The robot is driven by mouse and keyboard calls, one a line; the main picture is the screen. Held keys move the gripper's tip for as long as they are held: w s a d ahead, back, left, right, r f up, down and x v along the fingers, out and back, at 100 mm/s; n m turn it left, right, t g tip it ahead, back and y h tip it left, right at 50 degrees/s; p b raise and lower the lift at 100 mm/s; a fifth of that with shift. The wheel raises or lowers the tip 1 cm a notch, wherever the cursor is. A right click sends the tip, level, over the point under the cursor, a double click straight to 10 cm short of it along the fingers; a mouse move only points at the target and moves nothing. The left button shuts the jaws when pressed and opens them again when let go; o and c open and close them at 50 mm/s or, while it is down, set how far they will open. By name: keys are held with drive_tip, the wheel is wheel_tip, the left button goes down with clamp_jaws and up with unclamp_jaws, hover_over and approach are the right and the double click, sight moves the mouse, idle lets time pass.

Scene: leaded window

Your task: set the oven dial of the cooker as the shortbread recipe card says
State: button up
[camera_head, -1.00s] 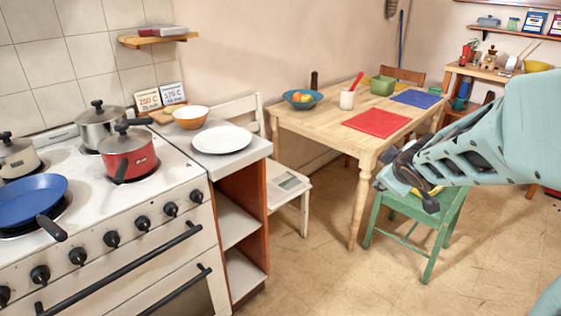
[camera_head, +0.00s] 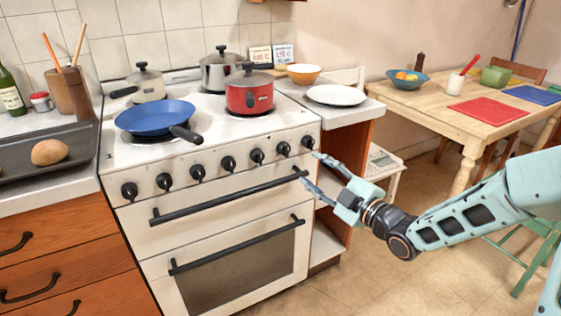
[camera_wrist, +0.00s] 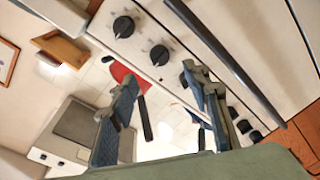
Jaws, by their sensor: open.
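The white cooker (camera_head: 215,200) stands left of centre in the head view. Its front has a row of black dials, among them the rightmost dial (camera_head: 308,142) and one left of it (camera_head: 283,148); I cannot tell which is the oven dial. Two dials (camera_wrist: 123,27) (camera_wrist: 159,55) show large in the wrist view. Two small cards, an orange-printed card (camera_head: 261,56) and a blue-printed card (camera_head: 284,53), lean at the back wall; their wording is too small to read. My gripper (camera_head: 311,170) is open and empty, below the rightmost dial near the oven handle's right end.
The black oven handle (camera_head: 230,195) juts out below the dials. A blue pan (camera_head: 155,117), a red pot (camera_head: 249,95) and other pots stand on the hob. A white plate (camera_head: 336,95) and an orange bowl (camera_head: 303,74) are on the counter at right. A wooden table (camera_head: 440,101) stands further right.

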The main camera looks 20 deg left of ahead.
sight(289, 152)
drive_tip(key=b+x, duration=0.2)
drive_tip(key=x, duration=0.8)
drive_tip(key=shift+w+a+r, duration=0.15)
drive_tip(key=shift+a, duration=0.25)
drive_tip(key=c, duration=1.2)
drive_tip(key=shift+o, duration=0.2)
